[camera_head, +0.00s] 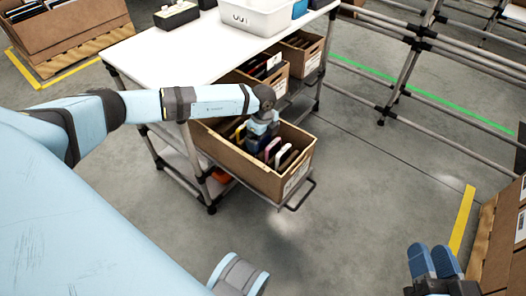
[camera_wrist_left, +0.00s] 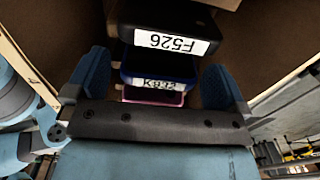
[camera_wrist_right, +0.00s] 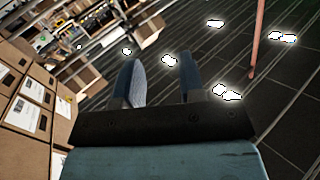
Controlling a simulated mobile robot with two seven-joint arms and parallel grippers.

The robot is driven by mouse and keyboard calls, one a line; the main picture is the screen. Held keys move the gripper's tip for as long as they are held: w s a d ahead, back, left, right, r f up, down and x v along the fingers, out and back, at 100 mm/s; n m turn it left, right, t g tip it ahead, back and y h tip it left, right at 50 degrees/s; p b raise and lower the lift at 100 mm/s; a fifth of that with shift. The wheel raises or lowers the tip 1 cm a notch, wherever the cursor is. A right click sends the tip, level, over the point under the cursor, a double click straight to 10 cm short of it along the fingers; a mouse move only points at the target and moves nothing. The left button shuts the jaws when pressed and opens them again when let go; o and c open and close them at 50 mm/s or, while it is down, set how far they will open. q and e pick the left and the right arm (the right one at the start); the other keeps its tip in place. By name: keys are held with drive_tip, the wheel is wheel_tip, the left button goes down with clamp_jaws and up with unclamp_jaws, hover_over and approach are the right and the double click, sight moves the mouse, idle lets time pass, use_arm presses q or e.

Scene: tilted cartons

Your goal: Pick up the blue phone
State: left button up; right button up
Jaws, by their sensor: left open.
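The blue phone (camera_wrist_left: 150,67) stands in an open cardboard carton (camera_head: 245,168) and carries a white label. In the left wrist view it sits between the fingers of my left gripper (camera_wrist_left: 155,76). That gripper is open, with a gap on each side of the phone. In the head view my left gripper (camera_head: 260,140) reaches down into the carton and hides the phone's place. My right gripper (camera_head: 433,262) is open and empty, away from the carton at the lower right; its spread fingers show in the right wrist view (camera_wrist_right: 158,68).
A black phone (camera_wrist_left: 165,33) and a pink phone (camera_wrist_left: 150,97) stand on either side of the blue one. Several other devices share the carton. A white table (camera_head: 180,55) stands behind it, with a white bin (camera_head: 262,18) on top. Stacked boxes (camera_head: 505,235) stand at right.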

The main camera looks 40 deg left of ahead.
use_arm(q)
drive_tip(key=c, duration=0.8)
drive_tip(key=shift+r, duration=0.1)
